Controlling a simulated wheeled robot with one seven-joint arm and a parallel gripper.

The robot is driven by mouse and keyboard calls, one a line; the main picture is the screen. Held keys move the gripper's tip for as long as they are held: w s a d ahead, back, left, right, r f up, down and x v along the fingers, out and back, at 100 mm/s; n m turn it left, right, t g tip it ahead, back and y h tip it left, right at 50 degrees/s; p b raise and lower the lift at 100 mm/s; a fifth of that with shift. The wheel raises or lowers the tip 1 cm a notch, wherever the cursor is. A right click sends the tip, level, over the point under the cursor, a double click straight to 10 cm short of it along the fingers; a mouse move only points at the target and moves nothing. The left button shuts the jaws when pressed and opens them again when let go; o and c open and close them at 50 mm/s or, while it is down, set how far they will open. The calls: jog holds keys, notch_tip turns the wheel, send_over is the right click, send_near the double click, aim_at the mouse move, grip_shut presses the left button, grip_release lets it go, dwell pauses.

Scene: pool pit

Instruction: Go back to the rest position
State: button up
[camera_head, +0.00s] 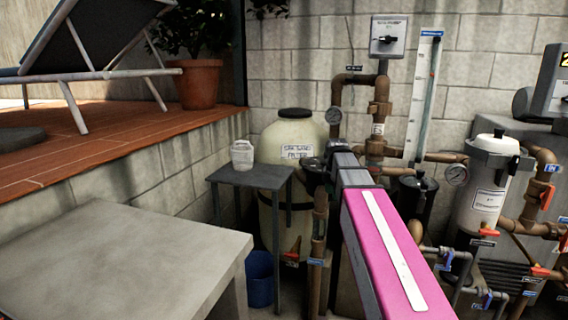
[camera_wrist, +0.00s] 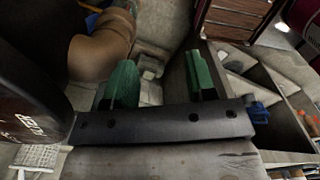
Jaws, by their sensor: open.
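My gripper (camera_wrist: 160,63) shows in the wrist view with its two green fingers apart and nothing between them. A thick brown pipe elbow (camera_wrist: 100,52) is close by its left finger. In the head view my pink arm with a white stripe reaches forward toward the pipework and hides part of it. The gripper's fingers cannot be made out in that view.
A sand filter tank (camera_head: 283,145) stands behind a small dark table (camera_head: 250,175) bearing a white jug (camera_head: 242,155). A blue bucket (camera_head: 260,278) is below. A concrete slab (camera_head: 120,255) fills the left front. Pipes with valves and a white filter housing (camera_head: 485,195) crowd the right.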

jog(key=s+f+m, duration=0.9)
jog(key=f+m, duration=0.2)
jog(key=f, duration=0.2)
jog(key=s+f+m, duration=0.8)
jog(key=f+m, duration=0.2)
jog(key=f, duration=0.3)
jog(key=shift+s+f+m, duration=0.35)
jog(key=shift+s+m, duration=0.05)
jog(key=shift+w, duration=0.1)
jog(key=shift+c, duration=0.4)
